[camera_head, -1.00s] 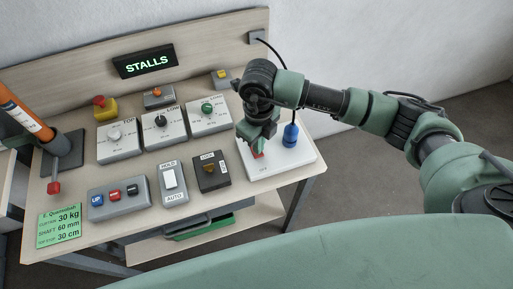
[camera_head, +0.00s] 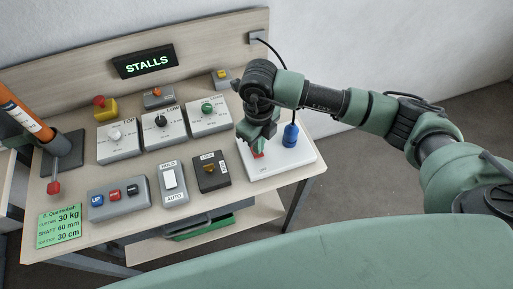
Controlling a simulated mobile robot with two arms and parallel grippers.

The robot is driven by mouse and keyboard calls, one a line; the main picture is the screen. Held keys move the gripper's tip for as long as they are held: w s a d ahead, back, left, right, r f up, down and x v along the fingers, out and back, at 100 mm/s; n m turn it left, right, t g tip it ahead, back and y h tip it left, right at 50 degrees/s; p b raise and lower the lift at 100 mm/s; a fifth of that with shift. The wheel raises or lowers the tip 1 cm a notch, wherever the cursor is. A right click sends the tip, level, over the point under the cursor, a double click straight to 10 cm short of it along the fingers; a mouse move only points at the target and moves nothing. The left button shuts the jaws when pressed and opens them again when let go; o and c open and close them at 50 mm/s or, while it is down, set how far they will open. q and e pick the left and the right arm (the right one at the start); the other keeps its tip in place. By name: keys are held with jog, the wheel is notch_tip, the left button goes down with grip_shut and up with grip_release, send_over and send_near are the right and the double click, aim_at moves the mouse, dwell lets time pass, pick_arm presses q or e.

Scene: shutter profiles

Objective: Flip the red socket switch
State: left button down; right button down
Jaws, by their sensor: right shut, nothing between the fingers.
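The red socket switch (camera_head: 258,155) sits on a white base plate (camera_head: 283,170) at the right end of the bench. Only a small part of the red shows under my right gripper. A blue plug (camera_head: 290,135) with a black cable stands on the same plate, right of the switch. My right gripper (camera_head: 255,148) points down over the switch, shut and holding nothing. Its fingertips are at or very near the red part; I cannot tell whether they touch. The switch's tilt is hidden. My left gripper is not in view.
Left of the plate stand a box with a key switch (camera_head: 211,172), a hold/auto rocker box (camera_head: 173,183), a push-button box (camera_head: 121,198) and several dial boxes (camera_head: 209,117). An emergency stop (camera_head: 104,107) and a lit "STALLS" display (camera_head: 145,62) are behind.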

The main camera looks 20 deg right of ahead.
jog(key=shift+f+b, duration=1.05)
dwell(0.8)
jog(key=shift+s+r, duration=0.1)
jog(key=shift+w+r+p, duration=0.2)
jog(key=shift+r+p, duration=0.4)
jog(key=shift+r, duration=0.25)
jog(key=shift+s+r+p, duration=0.1)
jog(key=shift+r+p, duration=1.2)
jog(key=shift+r, duration=1.3)
